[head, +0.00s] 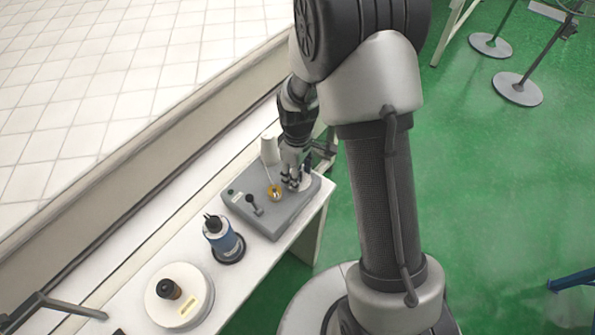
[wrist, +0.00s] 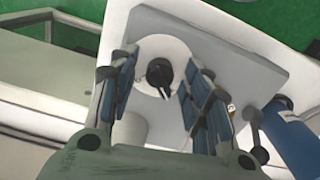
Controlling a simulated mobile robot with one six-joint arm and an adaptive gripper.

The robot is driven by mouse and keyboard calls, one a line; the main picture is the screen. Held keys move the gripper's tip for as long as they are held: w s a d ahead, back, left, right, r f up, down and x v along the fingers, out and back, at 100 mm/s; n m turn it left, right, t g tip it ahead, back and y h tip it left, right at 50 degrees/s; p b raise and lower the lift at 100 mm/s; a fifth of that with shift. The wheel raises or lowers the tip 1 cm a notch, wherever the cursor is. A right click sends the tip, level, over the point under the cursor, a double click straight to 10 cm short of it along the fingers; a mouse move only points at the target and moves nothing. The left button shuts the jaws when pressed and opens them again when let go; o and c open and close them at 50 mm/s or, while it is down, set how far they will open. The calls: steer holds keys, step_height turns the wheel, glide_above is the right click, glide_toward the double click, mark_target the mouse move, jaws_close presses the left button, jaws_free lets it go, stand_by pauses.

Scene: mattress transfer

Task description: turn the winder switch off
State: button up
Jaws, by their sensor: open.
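The grey winder box (head: 272,221) sits at the near-right end of the white bench; it also shows in the wrist view (wrist: 205,50). On it, a round white plate (wrist: 146,52) carries a black knob (wrist: 159,76) with a pale pointed tip. A black ball-topped lever (head: 254,205) stands at the box's left side, also at the lower right of the wrist view (wrist: 254,124). I cannot tell which of these is the switch. My gripper (head: 292,182) is open above the white plate. In the wrist view its fingers (wrist: 160,75) appear either side of the knob; contact cannot be judged.
A yellow ringed part (head: 273,192) is on the box, near a white cone (head: 268,149). A blue cylinder (head: 220,240) and a round white base with a dark knob (head: 179,299) stand to the left. A white tiled surface (head: 110,80) lies behind. Green floor is right.

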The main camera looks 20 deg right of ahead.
steer(key=shift+r, duration=0.15)
step_height(320, 180, up, 12)
stand_by(0.4)
stand_by(0.4)
steer(key=s+r+m+t, duration=0.2)
steer(key=s+r+m, duration=0.2)
steer(key=s+r, duration=0.3)
steer(key=s+r+m+t, duration=0.2)
steer(key=s+r+m, duration=0.2)
steer(key=s, duration=1)
step_height(320, 180, up, 4)
steer(key=shift+s+f+m+t+b, duration=0.2)
steer(key=shift+f+m+t+b, duration=0.1)
steer(key=shift+b, duration=0.15)
steer(key=shift+c, duration=0.5)
